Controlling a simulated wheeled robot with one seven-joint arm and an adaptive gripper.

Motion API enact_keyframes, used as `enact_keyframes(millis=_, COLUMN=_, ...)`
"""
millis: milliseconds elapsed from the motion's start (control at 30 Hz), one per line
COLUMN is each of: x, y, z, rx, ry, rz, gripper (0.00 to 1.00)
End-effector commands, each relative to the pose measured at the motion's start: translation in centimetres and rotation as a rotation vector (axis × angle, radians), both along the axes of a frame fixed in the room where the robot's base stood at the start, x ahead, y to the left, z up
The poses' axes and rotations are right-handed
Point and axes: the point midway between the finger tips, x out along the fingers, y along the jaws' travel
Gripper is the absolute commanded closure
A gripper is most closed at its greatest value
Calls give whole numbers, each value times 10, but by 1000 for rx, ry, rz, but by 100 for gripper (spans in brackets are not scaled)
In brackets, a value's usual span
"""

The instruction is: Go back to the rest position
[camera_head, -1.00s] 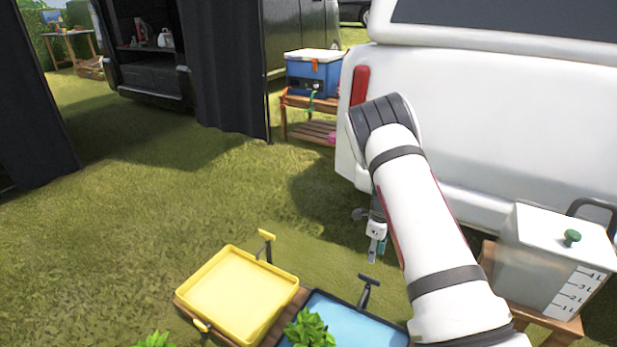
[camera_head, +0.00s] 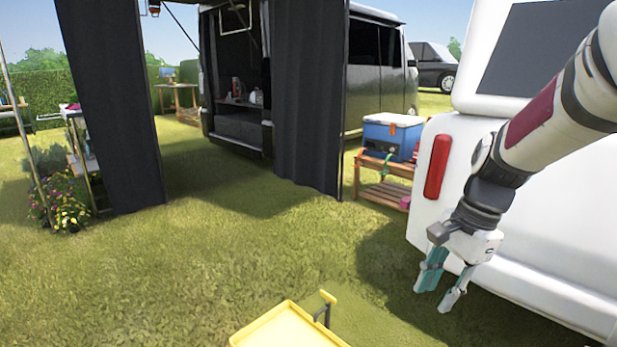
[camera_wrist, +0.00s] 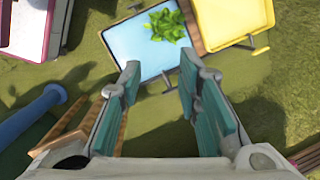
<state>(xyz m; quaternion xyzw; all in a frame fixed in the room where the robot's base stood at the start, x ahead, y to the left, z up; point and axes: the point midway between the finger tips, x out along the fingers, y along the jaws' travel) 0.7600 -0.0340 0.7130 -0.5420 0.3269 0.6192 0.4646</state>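My gripper (camera_head: 440,292) hangs at the right of the head view, in front of the white vehicle (camera_head: 560,230). Its two teal-padded fingers point down and stand apart, with nothing between them. In the wrist view my gripper (camera_wrist: 158,100) is also open and empty. Beyond its fingertips lie a blue tray (camera_wrist: 135,62) with a green leafy plant (camera_wrist: 166,25) and, to the right, a yellow tray (camera_wrist: 235,22).
The yellow tray (camera_head: 285,330) shows at the bottom of the head view. A wooden stand (camera_head: 383,190) bears a blue cooler (camera_head: 392,137) left of the white vehicle. Dark curtains (camera_head: 305,100) hang before a van. Open grass (camera_head: 200,270) lies at centre and left. Flowers (camera_head: 65,205) stand far left.

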Motion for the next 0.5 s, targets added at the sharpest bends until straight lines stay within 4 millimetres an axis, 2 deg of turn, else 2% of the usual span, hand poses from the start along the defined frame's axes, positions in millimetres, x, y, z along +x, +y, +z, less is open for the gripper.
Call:
enact_keyframes(millis=33, x=-19, y=7, z=14, rx=-2, ry=-22, rz=75, gripper=69)
enact_keyframes(millis=200, x=-82, y=25, z=45, rx=-22, ry=-67, rz=333, gripper=69)
enact_keyframes(millis=333, x=-131, y=34, z=58, rx=-50, ry=-98, rz=528, gripper=69)
enact_keyframes(millis=500, x=-194, y=39, z=64, rx=-102, ry=-125, rz=771, gripper=69)
